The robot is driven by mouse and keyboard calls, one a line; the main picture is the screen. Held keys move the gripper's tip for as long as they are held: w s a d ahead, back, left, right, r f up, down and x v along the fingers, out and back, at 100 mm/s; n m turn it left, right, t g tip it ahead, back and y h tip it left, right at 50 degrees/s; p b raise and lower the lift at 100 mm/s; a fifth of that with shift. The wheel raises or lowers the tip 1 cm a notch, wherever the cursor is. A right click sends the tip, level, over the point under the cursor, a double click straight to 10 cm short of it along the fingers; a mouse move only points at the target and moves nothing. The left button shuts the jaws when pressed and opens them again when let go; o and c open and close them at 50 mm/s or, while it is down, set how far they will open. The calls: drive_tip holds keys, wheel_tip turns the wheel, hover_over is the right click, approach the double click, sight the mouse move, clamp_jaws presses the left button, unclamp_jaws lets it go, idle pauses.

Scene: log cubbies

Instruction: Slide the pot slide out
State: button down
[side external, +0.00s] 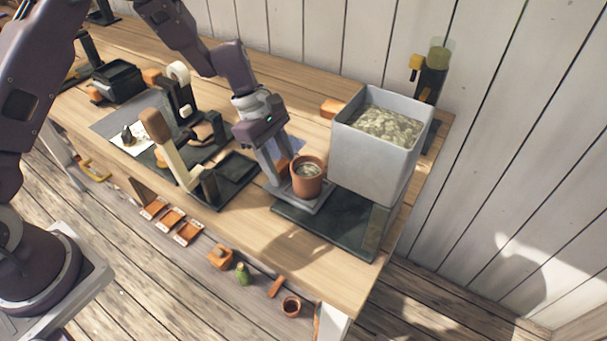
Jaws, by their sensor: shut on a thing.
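The pot slide (317,203) is a flat grey plate at the left edge of a dark base, under and left of a large grey hopper. A terracotta pot (308,184) with grainy contents stands upright on it. My gripper (278,178) reaches down at the left end of the slide, just left of the pot. It is shut on the slide, with a small orange-brown part showing between its fingers. The exact contact is partly hidden by the fingers.
The grey hopper (362,169), full of pale grains, stands right of the pot. The dark base (335,229) extends below it. A lever device (158,128) with a wooden-topped handle stands to the left. Bare tabletop (249,222) lies in front.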

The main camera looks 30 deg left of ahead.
drive_tip(key=shift+a, duration=0.5)
drive_tip(key=c, duration=0.8)
unclamp_jaws()
drive_tip(key=shift+r, duration=0.2)
drive_tip(key=v, duration=0.6)
drive_tip(key=shift+a+r, duration=0.25)
drive_tip(key=shift+r, duration=0.05)
